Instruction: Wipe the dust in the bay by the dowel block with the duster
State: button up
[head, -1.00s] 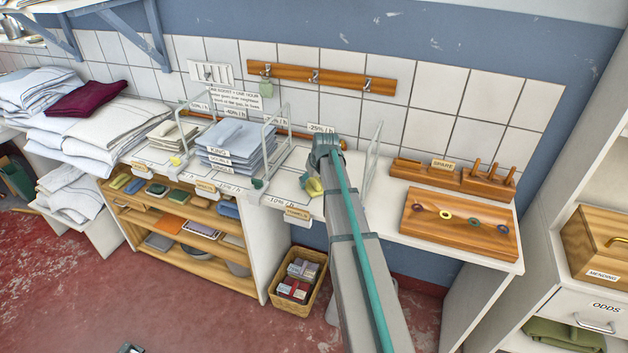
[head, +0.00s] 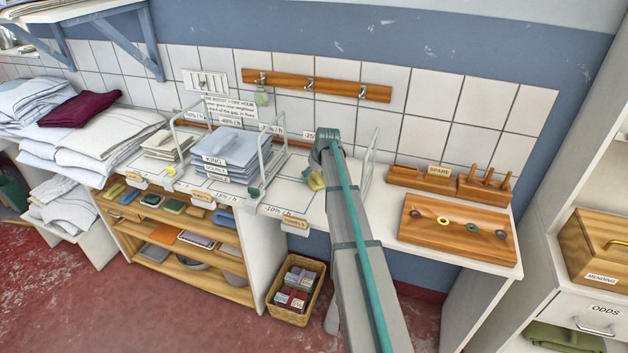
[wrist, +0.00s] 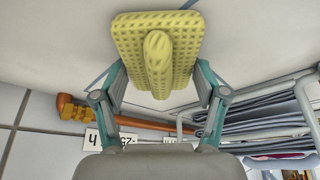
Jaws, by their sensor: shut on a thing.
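In the wrist view, my gripper (wrist: 160,84) is shut on the yellow, waffle-textured duster (wrist: 185,40), with a finger on each side of its rounded grip. In the head view the duster (head: 316,181) shows as a small yellow patch beside my arm, low over the white counter in the bay between two wire dividers. I cannot tell whether it touches the surface. The dowel block (head: 487,189), wooden with upright pegs, stands on the counter to the right, beyond the right divider (head: 369,160). I cannot make out dust; my arm hides part of the bay.
Folded blue-grey linen (head: 232,146) fills the bay to the left, behind a wire divider (head: 266,160). A wooden board with coloured rings (head: 455,228) lies at the right. A hook rail (head: 340,89) is on the tiled wall. A basket (head: 296,290) stands on the floor.

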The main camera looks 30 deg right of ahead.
aim_at(306, 193)
jog(key=shift+w+d, duration=1.2)
jog(key=shift+w+f+b, duration=0.15)
jog(key=shift+b, duration=0.2)
jog(key=shift+s+a, duration=0.55)
jog(key=shift+s, duration=0.3)
jog(key=shift+s+a, duration=3.4)
jog(key=shift+a, duration=0.1)
notch_tip(306, 193, up, 3)
jog(key=shift+w+f+p, duration=0.1)
jog(key=shift+w+p, duration=0.05)
jog(key=shift+p, duration=0.45)
notch_tip(306, 193, up, 6)
jog(key=p, duration=0.2)
jog(key=shift+f+p, duration=0.2)
jog(key=shift+p, duration=0.15)
